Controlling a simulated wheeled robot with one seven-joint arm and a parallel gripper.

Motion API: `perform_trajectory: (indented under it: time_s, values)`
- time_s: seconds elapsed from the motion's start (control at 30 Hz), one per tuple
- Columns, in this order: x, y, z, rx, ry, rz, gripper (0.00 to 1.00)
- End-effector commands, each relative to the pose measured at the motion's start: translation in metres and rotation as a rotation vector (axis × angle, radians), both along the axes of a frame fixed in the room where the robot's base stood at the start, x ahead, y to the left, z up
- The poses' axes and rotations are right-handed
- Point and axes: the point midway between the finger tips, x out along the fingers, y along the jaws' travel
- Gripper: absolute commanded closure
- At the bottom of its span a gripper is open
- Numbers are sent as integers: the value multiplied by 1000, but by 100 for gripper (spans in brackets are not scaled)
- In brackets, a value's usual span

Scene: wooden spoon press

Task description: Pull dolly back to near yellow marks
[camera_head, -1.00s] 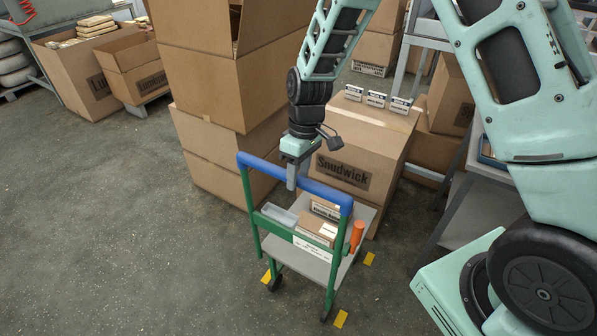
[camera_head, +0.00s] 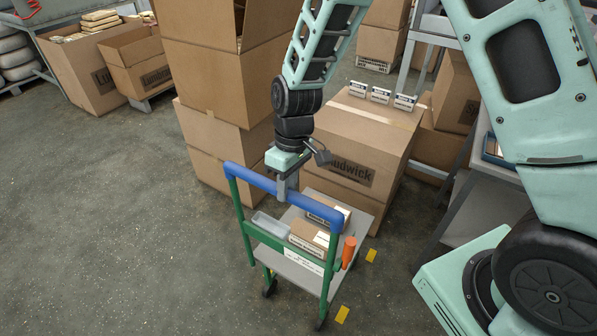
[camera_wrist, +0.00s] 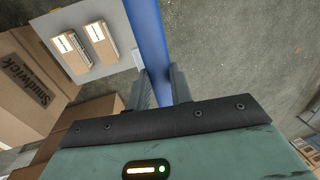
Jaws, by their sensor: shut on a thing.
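The dolly (camera_head: 262,236) is a small cart with green posts, a grey deck and a blue handle bar (camera_head: 318,215). My gripper (camera_head: 284,188) is shut on the blue handle bar near its middle. In the wrist view, the gripper (camera_wrist: 160,88) has one finger on each side of the blue bar (camera_wrist: 151,40). Two small boxes (camera_head: 310,238) and a grey tray (camera_head: 270,225) ride on the dolly, and an orange handle (camera_head: 349,252) stands at its right side. Yellow marks (camera_head: 371,255) (camera_head: 342,314) lie on the floor to the right of the dolly.
A large carton (camera_head: 385,140) stands just behind the dolly, with stacked cartons (camera_head: 215,95) to its left. A table (camera_head: 465,205) stands at right. The floor (camera_head: 110,230) to the left and front is clear.

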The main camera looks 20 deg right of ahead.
Motion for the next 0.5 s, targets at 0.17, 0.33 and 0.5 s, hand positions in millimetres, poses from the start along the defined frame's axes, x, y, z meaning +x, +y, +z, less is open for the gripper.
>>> perform_trajectory:
  time_s: [0.17,0.33,0.5]
  values:
    - [-32,44,1,2,4,12,100]
    - [-60,82,1,2,3,10,100]
    - [-88,120,2,2,3,10,100]
